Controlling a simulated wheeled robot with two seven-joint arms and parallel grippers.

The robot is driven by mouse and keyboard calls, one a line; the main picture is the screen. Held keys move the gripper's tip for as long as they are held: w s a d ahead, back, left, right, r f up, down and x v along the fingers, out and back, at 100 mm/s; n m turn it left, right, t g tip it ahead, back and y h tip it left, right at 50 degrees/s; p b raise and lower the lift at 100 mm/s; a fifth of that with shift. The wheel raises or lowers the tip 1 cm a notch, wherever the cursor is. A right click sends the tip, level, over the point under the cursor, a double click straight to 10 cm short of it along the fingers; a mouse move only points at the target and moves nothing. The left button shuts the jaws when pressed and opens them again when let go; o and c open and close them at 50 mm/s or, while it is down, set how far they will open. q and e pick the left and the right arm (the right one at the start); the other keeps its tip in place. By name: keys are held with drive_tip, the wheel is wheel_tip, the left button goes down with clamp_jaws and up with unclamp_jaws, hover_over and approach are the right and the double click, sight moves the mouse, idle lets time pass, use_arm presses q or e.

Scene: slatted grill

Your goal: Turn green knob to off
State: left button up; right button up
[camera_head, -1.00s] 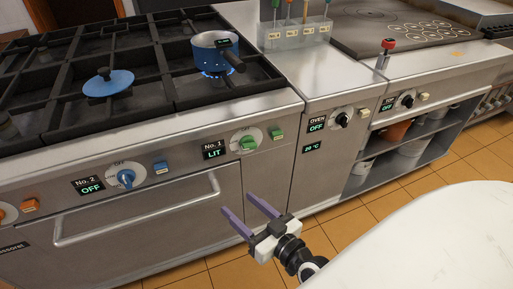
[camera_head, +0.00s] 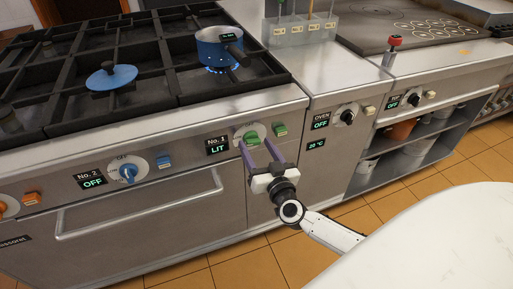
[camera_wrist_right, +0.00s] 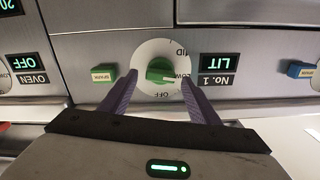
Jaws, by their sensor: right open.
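The green knob (camera_head: 251,138) sits on a white dial on the stove's front panel, beside a display reading "No. 1 LIT" (camera_head: 217,146). In the right wrist view the green knob (camera_wrist_right: 160,71) shows between the fingertips, with its pointer toward "LOW" and "OFF" printed on the dial. My right gripper (camera_head: 260,146) is open in front of the dial, its purple fingers (camera_wrist_right: 155,88) on either side of the knob. I cannot tell if they touch it. A blue pot (camera_head: 218,48) stands over a blue flame. My left gripper is not in view.
A green spark button (camera_head: 280,129) is right of the knob. The blue knob (camera_head: 128,173) with "No. 2 OFF" is to the left. An oven handle (camera_head: 140,208) runs below the panel. A white rounded surface (camera_head: 440,240) fills the lower right.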

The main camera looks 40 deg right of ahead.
drive_tip(key=shift+w, duration=0.3)
drive_tip(key=c, duration=1.1)
drive_tip(key=shift+o, duration=0.2)
